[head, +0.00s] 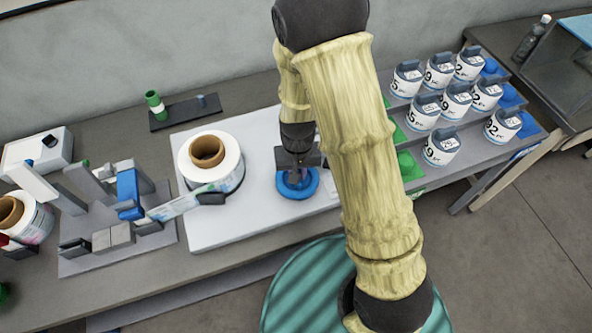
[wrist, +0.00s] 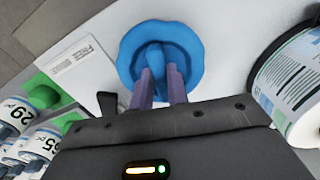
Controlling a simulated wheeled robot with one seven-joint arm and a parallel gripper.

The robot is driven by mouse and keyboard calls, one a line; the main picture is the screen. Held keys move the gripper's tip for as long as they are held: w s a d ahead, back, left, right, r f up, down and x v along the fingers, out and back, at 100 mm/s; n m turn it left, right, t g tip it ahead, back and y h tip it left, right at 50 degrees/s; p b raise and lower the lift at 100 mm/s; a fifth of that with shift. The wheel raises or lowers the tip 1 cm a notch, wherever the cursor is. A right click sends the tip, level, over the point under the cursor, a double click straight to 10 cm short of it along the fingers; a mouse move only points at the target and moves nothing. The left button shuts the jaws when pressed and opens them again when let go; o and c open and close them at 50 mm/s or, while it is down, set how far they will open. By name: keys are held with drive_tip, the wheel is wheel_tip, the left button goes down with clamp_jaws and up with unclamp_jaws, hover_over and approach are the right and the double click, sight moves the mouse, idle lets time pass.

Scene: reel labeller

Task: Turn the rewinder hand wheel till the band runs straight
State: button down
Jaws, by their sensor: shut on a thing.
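The blue hand wheel (head: 298,186) lies on the white rewinder plate (head: 205,238), right of the large white roll. In the wrist view the wheel (wrist: 133,48) has a scalloped rim and a raised blue grip across its middle. My gripper (wrist: 160,72) points down at it, with its two purple-grey fingers shut on that raised grip. In the head view my gripper (head: 298,172) covers the far part of the wheel. The band (head: 180,203) runs from the roll (head: 226,165) left toward the labeller (head: 128,205). Its course looks slanted in the head view; I cannot tell its exact alignment.
Several numbered white pots (head: 441,147) stand on a stepped grey rack at the right, with green and blue pads. A dark tray (head: 184,113) with a green spool is at the back. A printed card (wrist: 82,62) lies beside the wheel. My arm hides the table's middle right.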

drive_tip(key=shift+w, duration=0.1)
drive_tip(key=c, duration=1.8)
unclamp_jaws()
drive_tip(key=shift+w, duration=0.1)
drive_tip(key=o, duration=0.4)
drive_tip(key=shift+a, duration=0.2)
drive_tip(key=shift+o, duration=0.2)
drive_tip(key=shift+d, duration=0.2)
drive_tip(key=shift+d, duration=0.1)
drive_tip(key=shift+r, duration=0.55)
wheel_tip(320, 180, up, 16)
drive_tip(key=shift+r, duration=0.2)
